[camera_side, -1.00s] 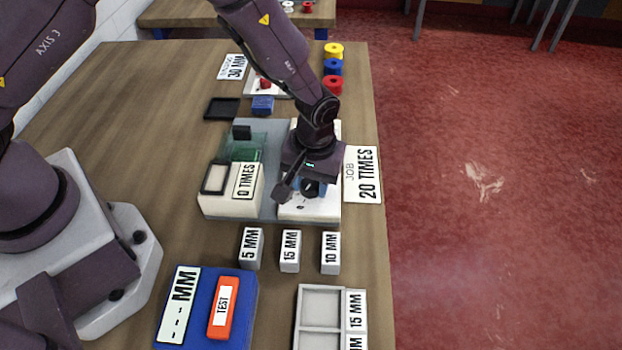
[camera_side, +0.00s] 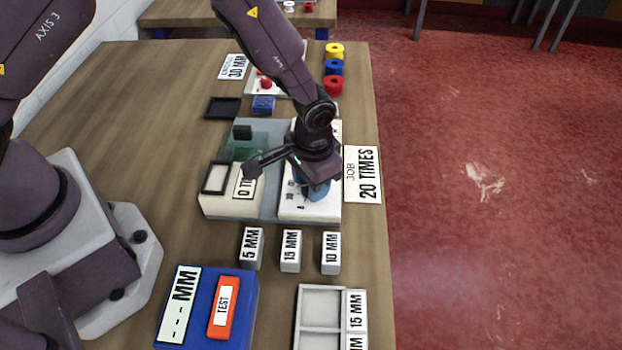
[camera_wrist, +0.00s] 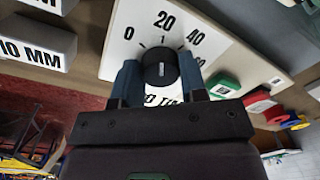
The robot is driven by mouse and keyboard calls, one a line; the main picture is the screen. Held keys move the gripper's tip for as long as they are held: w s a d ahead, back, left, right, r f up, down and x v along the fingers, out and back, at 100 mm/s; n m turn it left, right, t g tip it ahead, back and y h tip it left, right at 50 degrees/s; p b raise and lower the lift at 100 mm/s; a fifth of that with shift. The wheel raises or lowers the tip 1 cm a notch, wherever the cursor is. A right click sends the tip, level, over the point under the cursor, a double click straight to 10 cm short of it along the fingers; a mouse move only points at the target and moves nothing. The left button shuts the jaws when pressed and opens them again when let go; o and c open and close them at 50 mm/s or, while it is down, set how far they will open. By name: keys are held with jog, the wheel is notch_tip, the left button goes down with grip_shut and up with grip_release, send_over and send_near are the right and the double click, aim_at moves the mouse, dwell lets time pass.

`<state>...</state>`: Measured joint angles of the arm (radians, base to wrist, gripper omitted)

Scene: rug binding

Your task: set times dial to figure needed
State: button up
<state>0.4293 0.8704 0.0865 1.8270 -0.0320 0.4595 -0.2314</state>
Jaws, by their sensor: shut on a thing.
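The times dial is a black round knob (camera_wrist: 159,64) on a white scale plate (camera_wrist: 122,50) marked 0, 20, 40 and 60 in the wrist view. My gripper (camera_wrist: 161,78) has its blue fingers shut on the knob, one on each side. A short pale mark shows on the knob, but its exact reading is hard to tell. In the side view my gripper (camera_side: 316,190) is down over the plate and hides the knob. The job card (camera_side: 363,175) reads "JOB 20 TIMES".
Blocks marked 5 MM (camera_side: 251,248), 15 MM (camera_side: 290,251) and 10 MM (camera_side: 330,253) stand in front of the machine. A blue box (camera_side: 203,325) with an orange TEST button (camera_side: 223,307) is nearer. Coloured spools (camera_side: 333,67) stand behind, near the right table edge.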

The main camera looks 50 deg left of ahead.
jog(key=shift+m, duration=0.5)
jog(key=o, duration=0.9)
jog(key=shift+o, duration=0.2)
notch_tip(320, 180, up, 13)
jog(key=shift+d, duration=0.35)
jog(key=shift+s, duration=0.1)
